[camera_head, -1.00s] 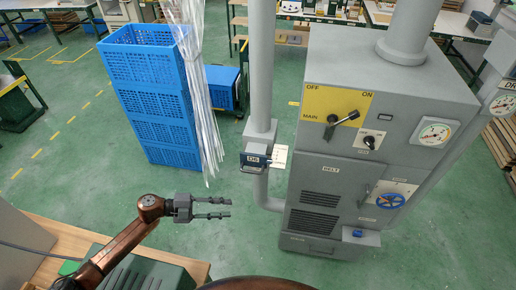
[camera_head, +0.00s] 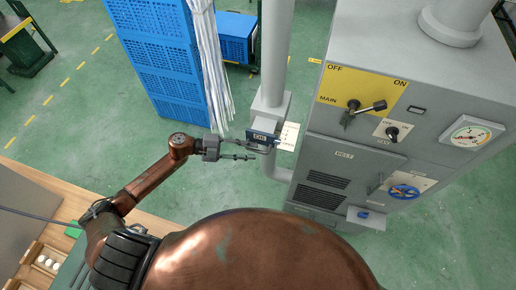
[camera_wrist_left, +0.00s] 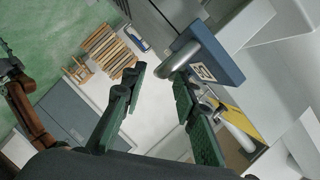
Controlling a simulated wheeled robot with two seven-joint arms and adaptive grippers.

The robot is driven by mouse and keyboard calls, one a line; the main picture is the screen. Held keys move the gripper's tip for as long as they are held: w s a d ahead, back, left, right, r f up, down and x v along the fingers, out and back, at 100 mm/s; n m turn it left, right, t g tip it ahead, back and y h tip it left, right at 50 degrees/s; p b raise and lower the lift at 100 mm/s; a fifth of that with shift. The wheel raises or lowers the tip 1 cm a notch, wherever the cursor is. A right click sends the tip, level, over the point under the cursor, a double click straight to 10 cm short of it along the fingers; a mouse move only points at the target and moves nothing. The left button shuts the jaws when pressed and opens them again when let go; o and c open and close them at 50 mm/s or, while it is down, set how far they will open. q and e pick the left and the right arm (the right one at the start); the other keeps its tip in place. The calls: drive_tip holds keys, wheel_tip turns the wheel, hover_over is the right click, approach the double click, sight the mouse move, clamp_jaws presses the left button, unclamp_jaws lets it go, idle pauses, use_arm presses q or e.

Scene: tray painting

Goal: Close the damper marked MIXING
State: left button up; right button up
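A damper with a dark blue plate (camera_head: 262,137) and a small white label sits on the grey vertical duct left of the cabinet. I cannot read its label surely. The plate also shows in the left wrist view (camera_wrist_left: 205,62), with a grey metal handle (camera_wrist_left: 181,54) beside it. My left gripper (camera_head: 258,153) is open and empty, its fingertips close to the damper's lower left side. In the left wrist view its fingers (camera_wrist_left: 157,82) are spread, the right one close to the handle; contact cannot be told. My right gripper is out of view.
The grey cabinet (camera_head: 345,150) stands right of the duct, with a MAIN lever (camera_head: 365,110), a gauge (camera_head: 471,136) and a blue handwheel (camera_head: 404,192). Blue crates (camera_head: 160,65) and hanging pale strips (camera_head: 210,70) stand left of the duct. Green floor (camera_head: 215,190) is free below the gripper.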

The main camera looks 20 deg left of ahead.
sight(258, 151)
use_arm(q)
drive_tip(key=x, duration=0.2)
drive_tip(key=shift+w+d+p, duration=0.1)
drive_tip(key=shift+d+p, duration=0.15)
drive_tip(key=shift+p, duration=0.05)
drive_tip(key=shift+d+f, duration=0.2)
drive_tip(key=shift+d, duration=0.25)
drive_tip(key=shift+w, duration=0.1)
drive_tip(key=shift+c, duration=0.5)
clamp_jaws()
